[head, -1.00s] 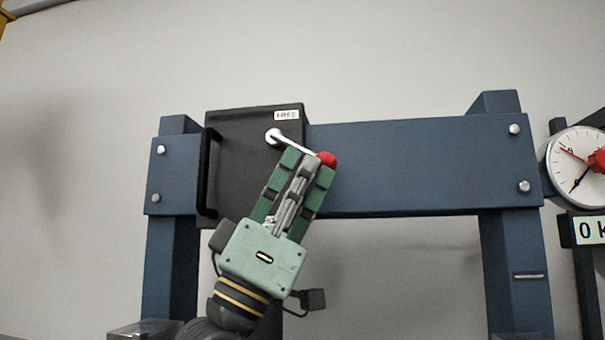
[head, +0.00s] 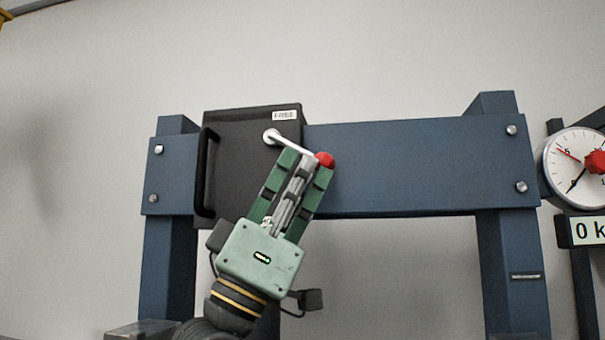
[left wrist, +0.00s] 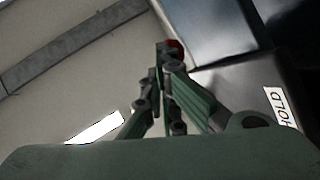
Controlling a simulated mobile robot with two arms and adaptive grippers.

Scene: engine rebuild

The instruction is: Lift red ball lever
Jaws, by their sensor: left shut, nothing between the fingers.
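The lever is a white metal arm (head: 290,142) with a red ball (head: 325,160) at its end. It slopes down to the right from a pivot on the black box (head: 240,160), which carries a "FREE" label. My left gripper (head: 306,163) is shut and empty, its fingertips just below the lever beside the red ball. They overlap the lever in the picture, and I cannot tell whether they touch it. In the left wrist view the red ball (left wrist: 176,49) shows partly behind the fingertips (left wrist: 168,62). My right gripper is not in view.
The black box sits on a blue press frame with a crossbeam (head: 410,165) and two posts. A black handle (head: 205,172) stands out at the box's left. A dial gauge (head: 578,165) is at the right. A "HOLD" label (left wrist: 278,105) shows in the left wrist view.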

